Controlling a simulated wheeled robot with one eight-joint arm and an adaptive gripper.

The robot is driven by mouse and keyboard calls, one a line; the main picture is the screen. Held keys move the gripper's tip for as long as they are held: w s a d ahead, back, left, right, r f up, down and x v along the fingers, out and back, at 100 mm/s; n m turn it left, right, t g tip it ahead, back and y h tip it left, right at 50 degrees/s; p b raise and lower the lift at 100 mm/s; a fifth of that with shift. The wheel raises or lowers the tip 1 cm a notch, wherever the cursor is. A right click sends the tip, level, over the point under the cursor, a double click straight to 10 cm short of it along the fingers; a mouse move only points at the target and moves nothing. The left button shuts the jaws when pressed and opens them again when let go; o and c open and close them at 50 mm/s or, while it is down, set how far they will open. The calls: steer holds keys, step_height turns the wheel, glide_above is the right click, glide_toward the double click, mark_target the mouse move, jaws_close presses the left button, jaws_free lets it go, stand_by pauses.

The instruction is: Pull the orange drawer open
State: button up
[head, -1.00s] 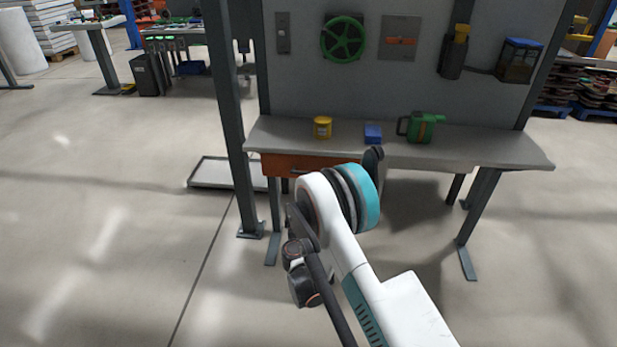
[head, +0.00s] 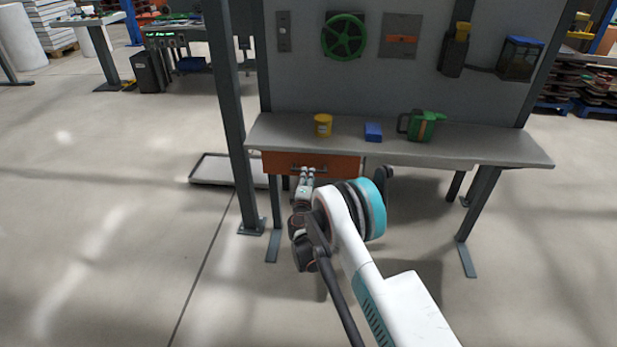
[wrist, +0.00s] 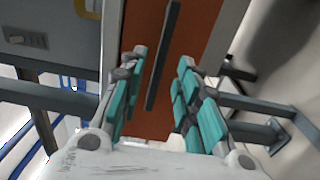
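The orange drawer (head: 330,164) sits under the left part of the grey workbench top. Its front looks flush with the bench, so it appears closed. Its dark bar handle (wrist: 163,55) runs lengthwise between my fingers in the wrist view. My gripper (head: 307,170) is in front of the drawer at handle height in the head view. In the wrist view my gripper (wrist: 160,80) is open, with teal-padded fingers apart on either side of the handle. I see no finger touching the handle. In the head view the fingers hide part of the handle.
The workbench (head: 470,150) carries a yellow can (head: 323,125), a blue box (head: 373,132) and a green jug (head: 420,126). A grey post (head: 232,120) stands just left of the drawer. A flat tray (head: 215,170) lies on the floor behind it. Floor in front is clear.

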steer(key=shift+w+b, duration=0.3)
steer(key=shift+w, duration=1.1)
steer(key=shift+c, duration=0.2)
jaws_close()
steer(key=shift+s, duration=0.15)
